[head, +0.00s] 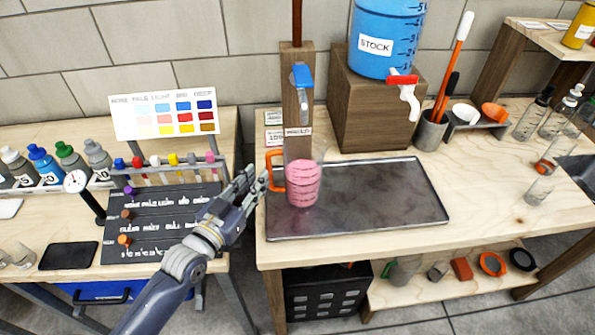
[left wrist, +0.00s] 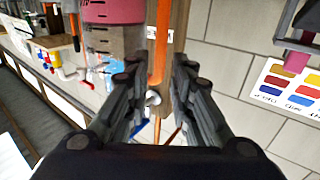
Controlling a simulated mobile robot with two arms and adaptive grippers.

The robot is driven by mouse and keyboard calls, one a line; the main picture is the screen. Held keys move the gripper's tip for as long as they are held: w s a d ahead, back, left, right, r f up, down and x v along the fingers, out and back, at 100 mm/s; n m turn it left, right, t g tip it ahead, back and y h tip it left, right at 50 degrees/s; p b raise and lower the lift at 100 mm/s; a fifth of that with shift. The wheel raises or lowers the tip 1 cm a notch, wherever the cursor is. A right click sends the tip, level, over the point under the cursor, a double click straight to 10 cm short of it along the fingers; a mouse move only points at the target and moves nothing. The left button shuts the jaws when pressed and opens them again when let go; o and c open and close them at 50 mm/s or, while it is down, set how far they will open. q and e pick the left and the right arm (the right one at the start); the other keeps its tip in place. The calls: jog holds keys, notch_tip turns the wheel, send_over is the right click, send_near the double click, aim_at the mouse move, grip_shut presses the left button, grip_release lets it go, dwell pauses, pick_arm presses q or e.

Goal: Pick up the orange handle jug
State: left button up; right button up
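The jug (head: 303,186) is clear with pink contents and dark marking lines. It stands upright on the dark metal tray (head: 390,205), near its left end, with its orange handle (head: 270,172) facing left. My left gripper (head: 256,186) is just left of the handle, at about its height. In the left wrist view the gripper (left wrist: 160,82) is open, with its fingers apart on either side of the upright orange handle (left wrist: 160,42). The pink jug (left wrist: 115,14) shows beyond, at the upper left. I cannot tell whether the fingers touch the handle. My right gripper is not in view.
A wooden post (head: 297,100) with a blue tap stands close behind the jug. A blue STOCK tank (head: 388,35) with a red and white tap sits on a wooden block (head: 375,110). The tray's right part is clear.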

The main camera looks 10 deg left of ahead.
aim_at(267, 163)
pick_arm(q)
jog(key=shift+w+d, duration=0.2)
jog(key=shift+w, duration=0.55)
jog(key=x, duration=0.1)
jog(key=p+x, duration=0.1)
jog(key=shift+w+d+r, duration=0.1)
jog(key=shift+w+r, duration=0.15)
jog(key=shift+w, duration=0.05)
jog(key=shift+f+x, duration=0.2)
jog(key=shift+x, duration=0.9)
jog(key=shift+w+d, duration=0.1)
jog(key=shift+w, duration=0.1)
jog(key=shift+c, duration=0.6)
grip_shut()
jog(key=shift+r, duration=0.35)
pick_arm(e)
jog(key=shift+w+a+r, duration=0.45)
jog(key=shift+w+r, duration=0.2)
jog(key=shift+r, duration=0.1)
